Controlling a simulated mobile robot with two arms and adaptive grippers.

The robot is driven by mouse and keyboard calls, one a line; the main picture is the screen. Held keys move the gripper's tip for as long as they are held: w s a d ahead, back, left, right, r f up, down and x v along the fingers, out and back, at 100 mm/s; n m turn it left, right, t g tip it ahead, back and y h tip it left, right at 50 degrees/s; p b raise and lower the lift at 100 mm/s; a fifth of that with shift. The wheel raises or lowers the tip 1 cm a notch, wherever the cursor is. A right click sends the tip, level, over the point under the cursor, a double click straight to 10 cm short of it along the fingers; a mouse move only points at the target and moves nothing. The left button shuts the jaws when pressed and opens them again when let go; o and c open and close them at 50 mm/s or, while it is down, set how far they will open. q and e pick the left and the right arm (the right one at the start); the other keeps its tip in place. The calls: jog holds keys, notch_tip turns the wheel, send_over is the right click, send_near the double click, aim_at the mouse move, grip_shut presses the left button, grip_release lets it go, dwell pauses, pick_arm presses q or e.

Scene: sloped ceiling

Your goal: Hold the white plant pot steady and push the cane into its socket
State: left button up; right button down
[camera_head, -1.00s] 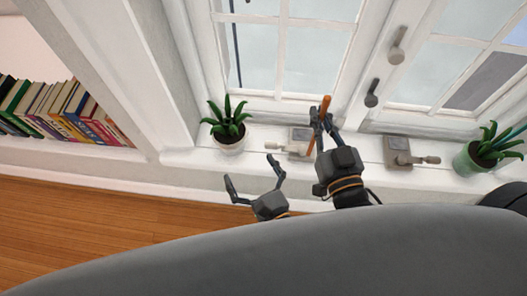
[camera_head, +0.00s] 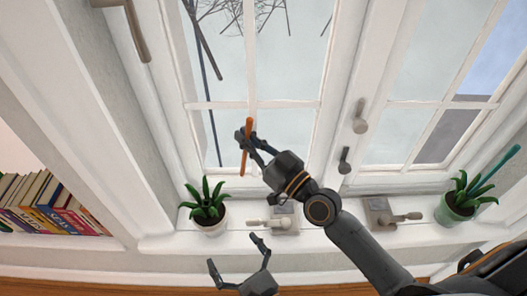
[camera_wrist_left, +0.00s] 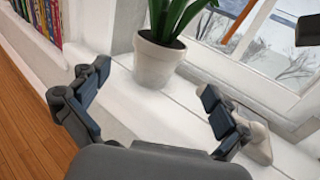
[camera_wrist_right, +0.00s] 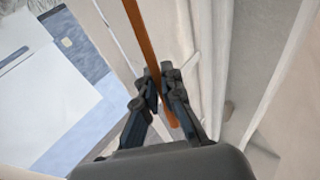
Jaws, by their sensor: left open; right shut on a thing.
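The white plant pot (camera_head: 209,222) with a spiky green plant stands upright on the white window sill. In the left wrist view the pot (camera_wrist_left: 155,66) is just beyond my spread fingers. My left gripper (camera_head: 236,252) is open and empty, in front of the pot and a little to its right, not touching it. My right gripper (camera_head: 248,142) is shut on the orange cane (camera_head: 247,162), up in front of the window. The cane is near upright in the head view, its lower end above and right of the plant. The socket cannot be made out; leaves cover the pot's top.
A grey-beige latch (camera_head: 268,222) lies on the sill right of the pot, another (camera_head: 390,215) farther right. A green pot (camera_head: 455,210) with a teal cane (camera_head: 497,172) stands at far right. Window handles (camera_head: 359,118) stick out. Books (camera_head: 50,208) fill a shelf at left.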

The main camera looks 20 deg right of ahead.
aim_at(210, 214)
pick_arm(q)
jog(key=x, duration=1.2)
pick_arm(e)
jog(key=s+a+r+n+g+y, duration=0.2)
jog(key=r+n+g+y, duration=0.3)
jog(key=r, duration=0.6)
jog(key=s+a+r+n+g+y, duration=0.3)
jog(key=a+r+n+g+y, duration=0.1)
jog(key=r+g+y, duration=0.3)
notch_tip(210, 214, up, 4)
jog(key=n+g, duration=0.1)
jog(key=g, duration=0.1)
jog(key=shift+a+f+n+g+y, duration=0.15)
jog(key=shift+a+n+g+y, duration=0.15)
jog(key=shift+a, duration=0.05)
pick_arm(q)
jog(key=c, duration=1.5)
jog(key=shift+c, duration=0.2)
pick_arm(e)
jog(key=shift+f, duration=0.1)
